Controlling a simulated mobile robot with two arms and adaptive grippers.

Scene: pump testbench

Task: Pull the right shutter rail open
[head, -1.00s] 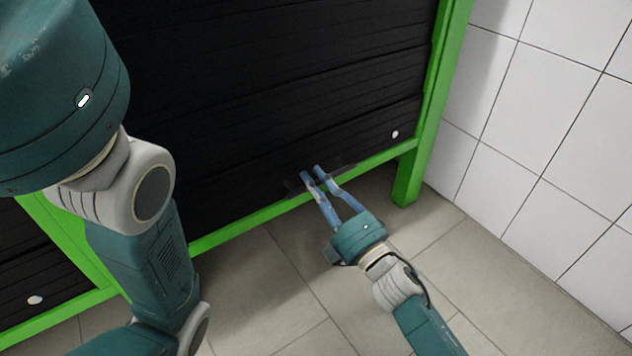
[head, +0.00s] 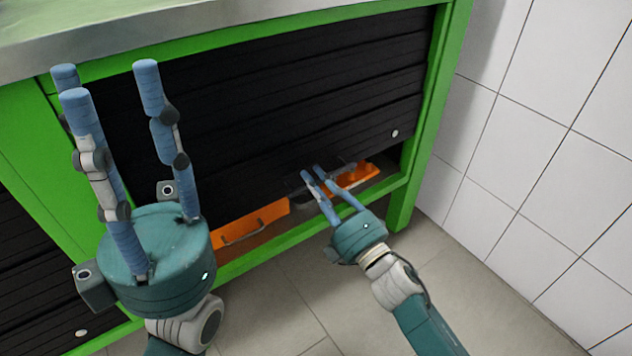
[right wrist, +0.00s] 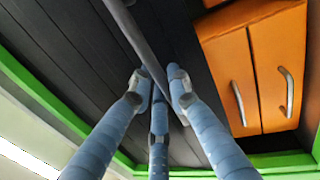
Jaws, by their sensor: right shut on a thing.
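The right shutter is a black slatted roll-front (head: 270,110) in a green frame. It is partly raised, with a gap along its lower edge. Its rail is a thin dark bar at the bottom edge; it shows in the right wrist view (right wrist: 138,42) running between my fingers. My right gripper (head: 313,173) is at the rail, and its blue fingers (right wrist: 160,82) are shut on it. My left gripper (head: 110,80) is held up in front of the cabinet at the left, fingers spread, open and empty. It hides part of the shutter's left side.
Orange drawers with metal handles (head: 250,226) show in the gap; they also show in the right wrist view (right wrist: 258,70). A second black shutter (head: 40,250) is at lower left. A white tiled wall (head: 540,150) stands at right. The floor (head: 290,300) in front is clear.

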